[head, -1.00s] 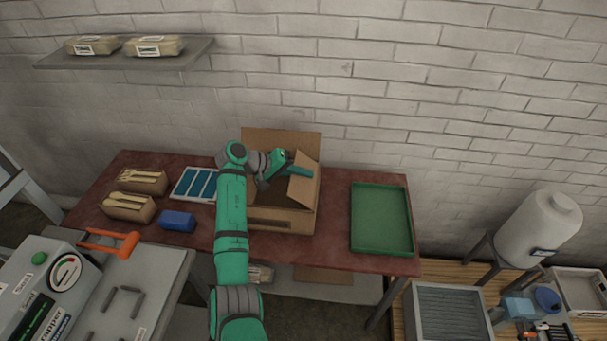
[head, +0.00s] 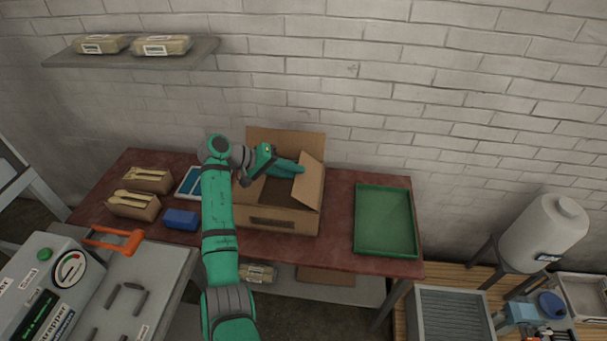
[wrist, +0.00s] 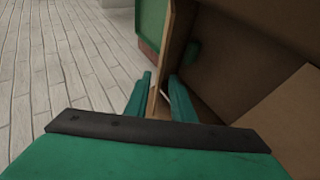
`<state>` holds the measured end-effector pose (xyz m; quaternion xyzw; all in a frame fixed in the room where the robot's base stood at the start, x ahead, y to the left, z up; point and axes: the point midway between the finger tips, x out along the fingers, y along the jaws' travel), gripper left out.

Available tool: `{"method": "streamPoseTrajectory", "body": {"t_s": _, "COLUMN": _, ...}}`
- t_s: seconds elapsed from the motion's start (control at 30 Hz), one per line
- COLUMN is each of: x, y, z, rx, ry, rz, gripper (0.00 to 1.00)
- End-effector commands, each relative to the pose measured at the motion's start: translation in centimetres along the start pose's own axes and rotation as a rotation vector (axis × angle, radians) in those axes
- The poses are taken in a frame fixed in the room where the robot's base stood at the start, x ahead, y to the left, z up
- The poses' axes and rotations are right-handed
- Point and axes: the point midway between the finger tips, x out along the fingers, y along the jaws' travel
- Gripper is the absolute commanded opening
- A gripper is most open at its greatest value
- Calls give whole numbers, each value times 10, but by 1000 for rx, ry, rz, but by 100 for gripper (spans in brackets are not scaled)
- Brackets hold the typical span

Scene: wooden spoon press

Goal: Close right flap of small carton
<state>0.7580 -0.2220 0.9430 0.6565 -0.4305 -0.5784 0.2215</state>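The small carton (head: 285,220) stands open on the table. Its back flap (head: 285,143) stands upright. Its right flap (head: 311,180) is raised and leans inward over the opening. My gripper (head: 297,168) is over the carton opening, at the inner side of the right flap near its top in the head view. In the wrist view its two fingers (wrist: 160,98) are apart, with a thin cardboard edge (wrist: 157,92) between them. I cannot tell whether either finger touches it. My arm hides the carton's left side in the head view.
A green tray (head: 358,225) lies right of the carton on the red table (head: 338,245). Left are a blue block (head: 181,220), a blue-slotted tray (head: 189,183) and small boxes of wooden cutlery (head: 134,208). A brick wall stands behind.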

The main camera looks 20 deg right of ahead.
Motion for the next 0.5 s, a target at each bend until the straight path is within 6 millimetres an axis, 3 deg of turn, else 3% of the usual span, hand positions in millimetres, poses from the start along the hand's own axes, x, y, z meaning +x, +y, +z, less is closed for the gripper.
{"method": "streamPoseTrajectory", "body": {"t_s": 0.2, "x": -33, "y": 0, "z": 0, "rx": -1, "ry": 1, "rz": 0, "gripper": 22}}
{"method": "streamPoseTrajectory", "body": {"t_s": 0.5, "x": -43, "y": 0, "z": 0, "rx": -1, "ry": -1, "rz": 0, "gripper": 22}}
